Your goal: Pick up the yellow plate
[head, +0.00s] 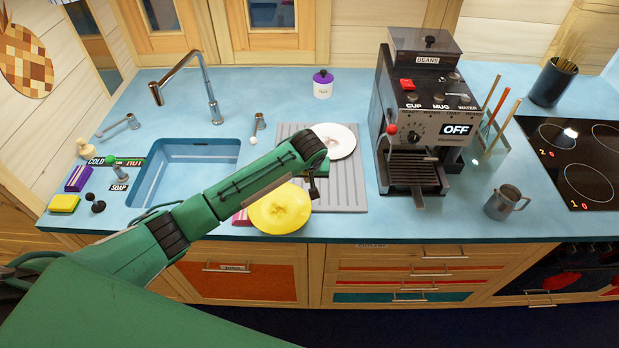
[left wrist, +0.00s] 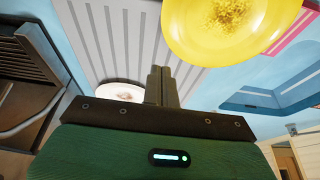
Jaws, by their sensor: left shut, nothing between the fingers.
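The yellow plate (head: 281,210) lies at the front of the counter, partly over the left edge of the grey drying mat (head: 347,190). My left arm covers part of its upper side in the head view. In the left wrist view the yellow plate (left wrist: 228,25) shows at the top, with small specks at its middle. My left gripper (head: 314,192) is beside the plate's right edge, apart from it as far as I can see. Its fingers (left wrist: 161,85) are shut together and empty. My right gripper is in neither view.
A white plate (head: 338,141) lies on the mat behind my left gripper. The coffee machine (head: 415,120) stands right of the mat, and a metal mug (head: 504,202) is farther right. The sink (head: 185,165) is on the left. A pink item (head: 241,217) lies by the yellow plate.

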